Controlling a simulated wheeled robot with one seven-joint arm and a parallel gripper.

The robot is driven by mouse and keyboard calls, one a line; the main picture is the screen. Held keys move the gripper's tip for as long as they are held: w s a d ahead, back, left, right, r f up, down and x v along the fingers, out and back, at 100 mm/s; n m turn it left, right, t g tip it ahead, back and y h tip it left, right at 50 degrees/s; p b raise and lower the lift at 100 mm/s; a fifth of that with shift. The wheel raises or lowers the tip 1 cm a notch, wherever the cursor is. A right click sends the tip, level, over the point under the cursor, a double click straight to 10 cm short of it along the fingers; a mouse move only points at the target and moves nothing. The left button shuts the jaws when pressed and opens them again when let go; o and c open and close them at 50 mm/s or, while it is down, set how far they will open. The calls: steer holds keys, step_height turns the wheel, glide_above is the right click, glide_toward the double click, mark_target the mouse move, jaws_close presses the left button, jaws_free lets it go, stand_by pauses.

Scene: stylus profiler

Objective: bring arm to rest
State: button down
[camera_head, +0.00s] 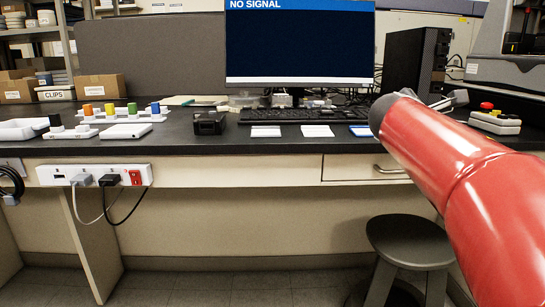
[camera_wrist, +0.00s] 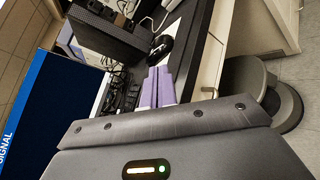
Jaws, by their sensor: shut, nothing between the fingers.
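My arm (camera_head: 455,175), red and glossy, reaches in from the lower right in the head view, over the right part of the bench and in front of the stool. My gripper does not show there. In the wrist view the pale lavender fingers of my gripper (camera_wrist: 158,87) stand side by side, shut and empty, seen against the bench edge and clear of any object that I can make out. The grey wrist housing with a green light fills the bottom of that view.
A black bench (camera_head: 270,140) holds a monitor (camera_head: 300,45), a keyboard (camera_head: 310,114), a small black box (camera_head: 208,122) and flat white cards (camera_head: 317,130). A computer tower (camera_head: 415,62) stands at the right. A dark stool (camera_head: 408,242) stands below, with open floor to its left.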

steer(key=s+a+f+m+g+y, duration=0.2)
steer(key=s+a+f+m, duration=0.3)
steer(key=s+f, duration=0.5)
steer(key=s+a+f+m+g+y, duration=0.2)
steer(key=s+a+f+m+y, duration=0.3)
steer(key=s+f, duration=0.4)
steer(key=s+a+f+m+g+y, duration=0.2)
steer(key=s+a+f+m+y, duration=0.2)
steer(key=s+a+f+m, duration=0.3)
steer(key=s+f+m, duration=0.1)
steer(key=s+f, duration=0.2)
steer(key=f, duration=0.1)
steer(key=shift+s+f, duration=0.15)
steer(key=shift+s, duration=0.2)
